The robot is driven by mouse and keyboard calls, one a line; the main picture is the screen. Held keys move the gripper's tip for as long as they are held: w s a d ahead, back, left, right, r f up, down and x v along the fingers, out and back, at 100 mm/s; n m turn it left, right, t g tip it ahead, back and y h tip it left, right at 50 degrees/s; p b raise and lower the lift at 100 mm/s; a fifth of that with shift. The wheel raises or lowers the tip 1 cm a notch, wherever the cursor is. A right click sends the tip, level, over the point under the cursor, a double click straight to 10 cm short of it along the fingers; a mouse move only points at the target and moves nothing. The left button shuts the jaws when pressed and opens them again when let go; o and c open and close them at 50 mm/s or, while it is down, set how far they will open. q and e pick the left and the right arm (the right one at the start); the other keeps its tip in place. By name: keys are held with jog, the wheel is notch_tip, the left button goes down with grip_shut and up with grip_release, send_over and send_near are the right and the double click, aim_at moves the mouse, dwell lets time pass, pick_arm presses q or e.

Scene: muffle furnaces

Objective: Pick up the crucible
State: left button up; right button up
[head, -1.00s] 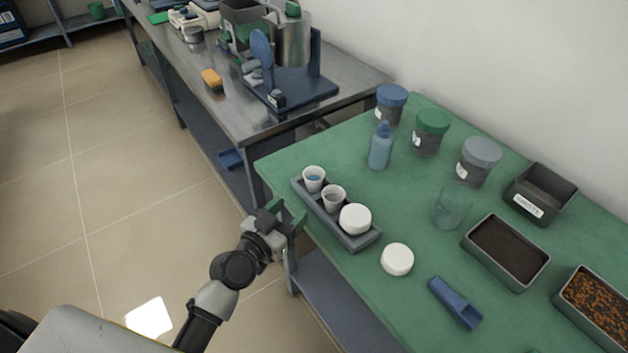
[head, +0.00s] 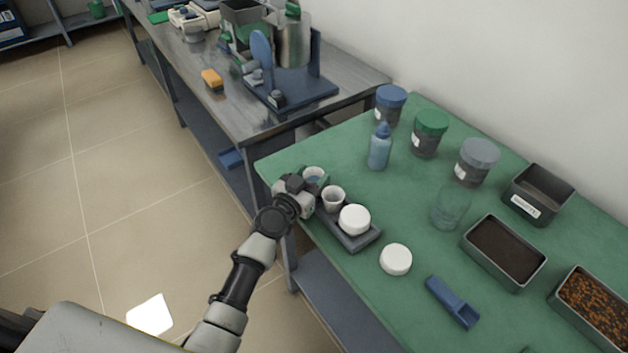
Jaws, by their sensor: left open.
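A grey tray (head: 362,240) on the green table holds two small white cups, which look like crucibles, and a white lidded round piece (head: 354,219). The far crucible (head: 313,174) has something blue inside and is partly hidden by my left gripper (head: 313,180). The middle crucible (head: 333,198) stands just nearer, with its inside in view. My right gripper is not in view.
A white lid-like disc (head: 396,259) and a blue scoop (head: 453,302) lie on the table. A blue bottle (head: 379,147) stands behind the tray. Several lidded jars, a clear beaker (head: 446,208) and dark trays (head: 504,251) are farther right. A steel bench (head: 300,112) adjoins at the back.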

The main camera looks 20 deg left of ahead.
pick_arm(q)
jog(key=shift+c, duration=0.5)
jog(key=c, duration=0.5)
jog(key=shift+r+p, duration=0.7)
jog(key=shift+r, duration=0.05)
notch_tip(320, 180, up, 4)
jog(key=p, duration=0.3)
jog(key=shift+f, duration=0.25)
jog(key=s+d+r+p, duration=0.6)
jog(key=s+d+p, duration=0.2)
jog(key=p, duration=0.1)
jog(key=shift+s, duration=0.4)
jog(key=shift+a, duration=0.1)
